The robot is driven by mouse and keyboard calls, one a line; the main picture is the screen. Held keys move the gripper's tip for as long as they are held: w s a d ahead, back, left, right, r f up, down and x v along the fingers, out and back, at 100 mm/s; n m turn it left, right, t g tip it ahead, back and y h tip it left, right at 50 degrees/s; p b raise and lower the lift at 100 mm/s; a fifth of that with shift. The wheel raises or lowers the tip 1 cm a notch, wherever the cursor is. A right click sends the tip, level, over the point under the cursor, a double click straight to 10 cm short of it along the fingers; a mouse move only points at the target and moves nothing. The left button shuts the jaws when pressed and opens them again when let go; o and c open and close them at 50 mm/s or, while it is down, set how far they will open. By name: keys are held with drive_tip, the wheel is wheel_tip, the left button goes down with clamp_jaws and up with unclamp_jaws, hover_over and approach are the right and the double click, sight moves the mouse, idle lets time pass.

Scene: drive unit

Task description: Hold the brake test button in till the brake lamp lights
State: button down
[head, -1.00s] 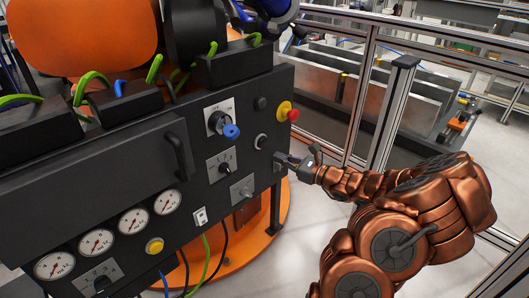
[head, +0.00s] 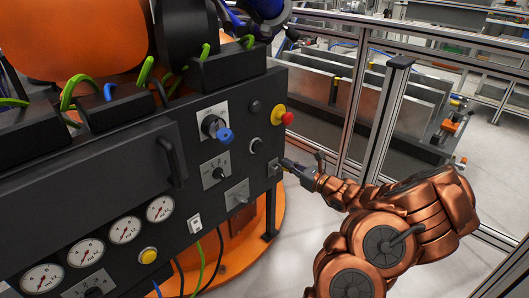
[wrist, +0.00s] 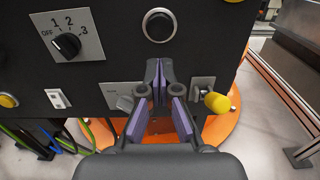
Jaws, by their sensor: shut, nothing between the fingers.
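A black round push button in a silver ring (head: 256,145) is on the right part of the dark panel; it also shows above my gripper in the wrist view (wrist: 159,26). No label for the brake test is readable, so I cannot tell for sure which button it names. A dark, unlit round lamp or cap (head: 254,105) sits above the ringed button. My gripper (head: 283,163) is shut and empty, below and right of the ringed button. In the wrist view its fingertips (wrist: 158,68) point at the panel below that button; contact cannot be told.
A yellow-tipped lever (wrist: 217,103) stands out just right of my fingers. A red mushroom button on a yellow base (head: 283,117), a blue-handled rotary switch (head: 217,129), a yellow button (head: 148,255) and gauges (head: 160,209) share the panel. A fence post (head: 388,125) stands right.

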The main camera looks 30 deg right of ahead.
sight(259, 148)
drive_tip(key=b+x, duration=0.1)
drive_tip(key=x, duration=0.9)
drive_tip(key=shift+w+a, duration=0.15)
drive_tip(key=shift+w, duration=0.45)
drive_tip(key=shift+w, duration=0.1)
